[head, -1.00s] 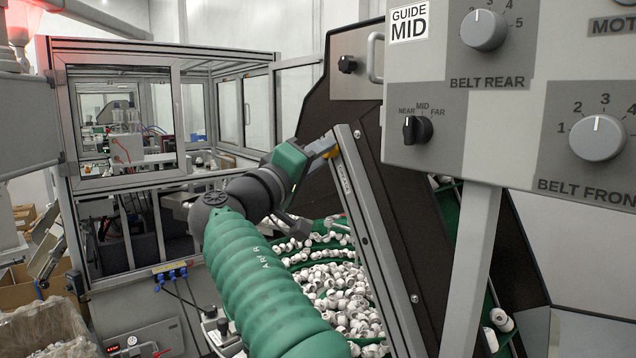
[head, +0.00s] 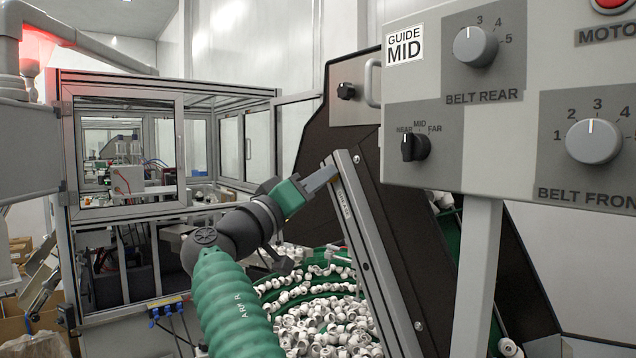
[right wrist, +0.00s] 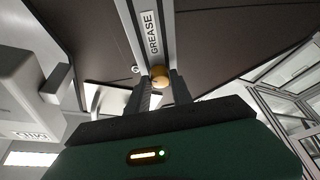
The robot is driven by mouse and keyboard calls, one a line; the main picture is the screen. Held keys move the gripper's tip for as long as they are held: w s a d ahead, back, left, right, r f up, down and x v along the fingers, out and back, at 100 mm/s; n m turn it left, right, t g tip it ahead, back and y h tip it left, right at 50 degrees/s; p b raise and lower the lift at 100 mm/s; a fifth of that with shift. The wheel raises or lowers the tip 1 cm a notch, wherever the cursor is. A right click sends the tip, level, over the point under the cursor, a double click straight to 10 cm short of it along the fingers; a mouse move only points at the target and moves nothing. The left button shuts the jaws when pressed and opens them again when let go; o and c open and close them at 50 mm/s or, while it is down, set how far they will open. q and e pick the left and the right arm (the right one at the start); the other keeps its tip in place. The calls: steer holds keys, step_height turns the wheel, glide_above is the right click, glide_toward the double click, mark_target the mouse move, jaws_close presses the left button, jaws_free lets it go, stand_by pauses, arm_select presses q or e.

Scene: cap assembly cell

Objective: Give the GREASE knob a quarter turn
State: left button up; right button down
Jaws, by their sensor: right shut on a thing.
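The GREASE knob (right wrist: 159,76) is a small round brass-coloured knob on a grey rail. It sits just below the white GREASE label (right wrist: 152,35) in the right wrist view. My right gripper (right wrist: 160,88) has one finger on each side of the knob and is shut on it. In the head view my right gripper (head: 325,177) reaches the upper end of the slanted grey rail (head: 375,250), and its fingers hide the knob there. The label also shows small on the rail in the head view (head: 344,203). My left gripper is not in view.
A control panel (head: 430,170) with BELT REAR, BELT FRONT and guide knobs stands close on the right. A bin of white caps (head: 320,315) lies below my right arm. A dark machine side panel (head: 330,125) is behind the rail. A framed enclosure (head: 125,200) stands left.

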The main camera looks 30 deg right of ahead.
steer(key=shift+f, duration=0.25)
steer(key=c, duration=1.4)
jaws_free()
steer(key=shift+w, duration=0.1)
steer(key=shift+o, duration=1.4)
steer(key=shift+d, duration=0.15)
steer(key=shift+r, duration=0.1)
steer(key=b+v, duration=0.4)
steer(key=v, duration=0.8)
